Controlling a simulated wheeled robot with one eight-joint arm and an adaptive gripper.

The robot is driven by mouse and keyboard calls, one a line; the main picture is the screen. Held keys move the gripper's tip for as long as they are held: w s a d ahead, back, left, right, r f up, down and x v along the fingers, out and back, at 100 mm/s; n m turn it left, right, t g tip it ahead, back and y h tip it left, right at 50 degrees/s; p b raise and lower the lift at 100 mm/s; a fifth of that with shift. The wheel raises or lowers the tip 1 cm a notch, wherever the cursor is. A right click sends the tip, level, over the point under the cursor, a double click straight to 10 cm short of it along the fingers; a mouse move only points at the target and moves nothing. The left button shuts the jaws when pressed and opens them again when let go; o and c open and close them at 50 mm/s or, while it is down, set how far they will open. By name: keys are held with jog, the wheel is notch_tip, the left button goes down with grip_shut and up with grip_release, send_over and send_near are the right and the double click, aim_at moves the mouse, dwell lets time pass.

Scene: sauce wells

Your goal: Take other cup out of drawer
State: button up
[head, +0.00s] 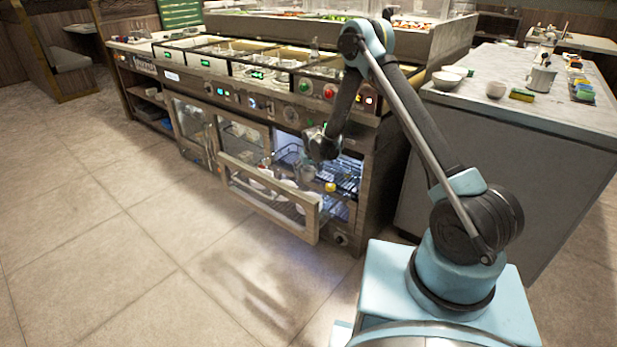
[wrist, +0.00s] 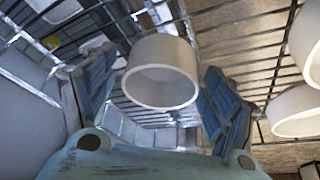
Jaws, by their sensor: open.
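The drawer (head: 268,199), with a wood-framed glass front, is pulled out low in the counter and has a wire rack floor. My gripper (head: 306,172) is down over the drawer, small and partly hard to make out in the head view. In the wrist view my gripper (wrist: 155,90) is open, its blue fingers on either side of a white cup (wrist: 160,73). The cup's round opening faces the camera, and gaps show between it and the fingers. Other white cups (wrist: 300,110) are at the right edge of the wrist view, outside the fingers.
A yellow item (head: 330,187) is near the drawer's right end. The lit cabinet interior (head: 345,172) with blue racks is behind it. The counter (head: 290,103) with knobs and sauce wells is above. The floor (head: 150,250) in front is clear. A grey side counter (head: 500,150) stands at right.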

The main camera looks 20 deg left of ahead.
jog(key=shift+w+f, duration=0.15)
jog(key=shift+f, duration=0.3)
jog(key=shift+c, duration=0.6)
jog(key=c, duration=1.1)
jog(key=shift+r, duration=0.15)
